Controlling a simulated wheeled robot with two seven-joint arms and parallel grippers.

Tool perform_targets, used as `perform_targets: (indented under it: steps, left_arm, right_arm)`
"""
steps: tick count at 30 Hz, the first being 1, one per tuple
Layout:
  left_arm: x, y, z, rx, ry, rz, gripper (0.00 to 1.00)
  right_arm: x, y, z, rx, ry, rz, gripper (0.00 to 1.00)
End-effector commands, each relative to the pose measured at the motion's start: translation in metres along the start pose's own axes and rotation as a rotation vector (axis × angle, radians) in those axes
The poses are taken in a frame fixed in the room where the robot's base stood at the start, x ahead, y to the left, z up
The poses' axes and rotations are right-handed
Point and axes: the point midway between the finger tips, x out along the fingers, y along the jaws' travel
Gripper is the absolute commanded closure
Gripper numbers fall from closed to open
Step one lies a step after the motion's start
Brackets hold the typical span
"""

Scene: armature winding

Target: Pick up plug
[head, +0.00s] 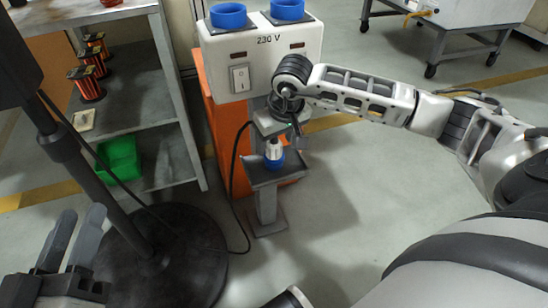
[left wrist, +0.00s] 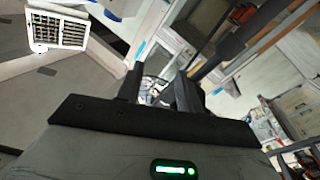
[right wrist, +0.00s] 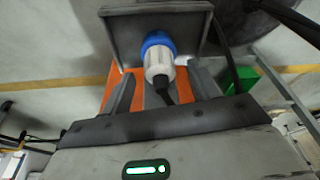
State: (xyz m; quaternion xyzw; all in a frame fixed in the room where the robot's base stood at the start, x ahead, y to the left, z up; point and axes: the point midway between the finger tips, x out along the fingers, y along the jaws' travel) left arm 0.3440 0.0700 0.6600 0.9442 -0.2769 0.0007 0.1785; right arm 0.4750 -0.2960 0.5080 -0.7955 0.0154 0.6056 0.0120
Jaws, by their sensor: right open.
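The plug (head: 273,149), with a white body and a blue end, stands upright on a small grey shelf (head: 262,178) of the stand below the 230 V box. In the right wrist view the plug (right wrist: 158,62) has its blue end at the shelf and a dark cable end towards my palm. My right gripper (right wrist: 160,84) is open, with a finger on each side of the plug and visible gaps. In the head view the right arm and hand partly cover the area above the plug. My left gripper (head: 76,228) is open and empty at the lower left.
The 230 V box (head: 262,55) with two blue sockets (head: 229,15) is above the shelf. A black cable (head: 233,170) hangs beside the stand. A round black base (head: 165,255) and a shelf rack with a green bin (head: 119,158) are to the left. Floor right of the stand is clear.

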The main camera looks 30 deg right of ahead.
Motion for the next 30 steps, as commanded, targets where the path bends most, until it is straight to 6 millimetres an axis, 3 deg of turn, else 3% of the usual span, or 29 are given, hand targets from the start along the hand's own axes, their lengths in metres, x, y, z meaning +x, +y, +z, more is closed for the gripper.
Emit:
perform_targets:
  steps: [3, 11, 17, 30]
  left_arm:
    - [0.003, -0.001, -0.007, 0.063, 0.056, 0.015, 0.64]
    - [0.004, 0.0, -0.011, 0.077, 0.069, 0.017, 0.64]
    - [0.003, 0.0, -0.011, 0.076, 0.068, 0.016, 0.64]
    - [0.004, 0.002, -0.012, 0.052, 0.047, 0.017, 0.64]
  right_arm:
    - [0.014, 0.001, 0.0, 0.001, 0.001, 0.001, 0.39]
    - [0.015, 0.001, -0.001, 0.0, 0.001, 0.001, 0.39]
    - [0.015, 0.001, -0.001, 0.0, 0.001, 0.001, 0.9]
    - [0.005, 0.001, -0.004, 0.0, 0.003, 0.001, 0.9]
